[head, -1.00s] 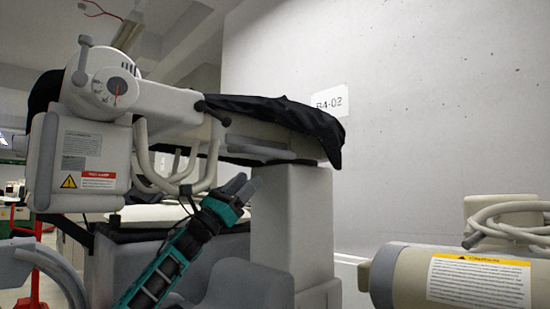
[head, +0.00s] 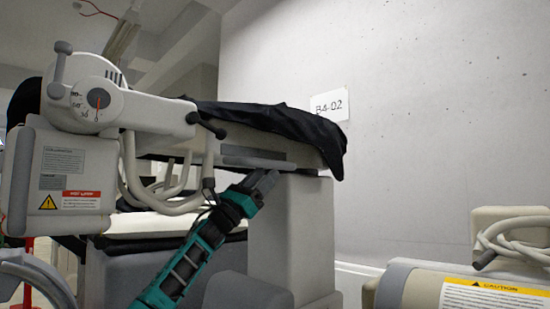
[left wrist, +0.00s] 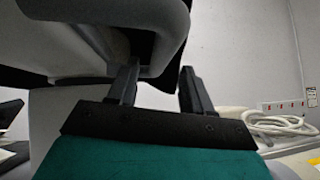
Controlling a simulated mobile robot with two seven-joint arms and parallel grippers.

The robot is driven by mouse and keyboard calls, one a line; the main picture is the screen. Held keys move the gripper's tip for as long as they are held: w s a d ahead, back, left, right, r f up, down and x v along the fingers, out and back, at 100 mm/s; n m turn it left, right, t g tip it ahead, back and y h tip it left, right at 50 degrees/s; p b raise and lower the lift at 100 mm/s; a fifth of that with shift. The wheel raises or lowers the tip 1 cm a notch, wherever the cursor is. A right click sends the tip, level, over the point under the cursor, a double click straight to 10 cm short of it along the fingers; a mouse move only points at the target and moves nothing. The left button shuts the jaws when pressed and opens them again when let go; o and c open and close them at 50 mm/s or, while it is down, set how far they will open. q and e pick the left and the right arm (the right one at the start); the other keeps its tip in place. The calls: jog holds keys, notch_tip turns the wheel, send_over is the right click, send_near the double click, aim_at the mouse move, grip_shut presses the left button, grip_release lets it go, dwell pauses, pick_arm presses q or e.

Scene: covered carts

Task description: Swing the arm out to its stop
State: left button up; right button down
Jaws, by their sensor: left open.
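The pale grey arm (head: 150,112) of the cart carries a round dial (head: 98,100) with a red needle and a box with warning labels (head: 70,185). Dark knobbed levers stand out from the dial housing and the arm's right end. Grey hoses (head: 165,195) hang below. My left gripper (head: 264,181) is below the arm's right part, near the grey column. A grey curved bar (left wrist: 172,40) shows close above and behind the fingers; contact cannot be told. My right gripper is out of view.
A black cover (head: 265,118) drapes over the cart's top. A grey column (head: 290,235) stands beside my left gripper. A beige cylinder unit with a caution label (head: 490,296) and coiled hose (head: 520,235) is at the lower right. A concrete wall (head: 430,120) closes the back.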

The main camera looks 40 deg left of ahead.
aim_at(275, 165)
pick_arm(q)
jog(key=shift+p+x, duration=0.95)
jog(key=shift+x, duration=1.7)
grip_shut()
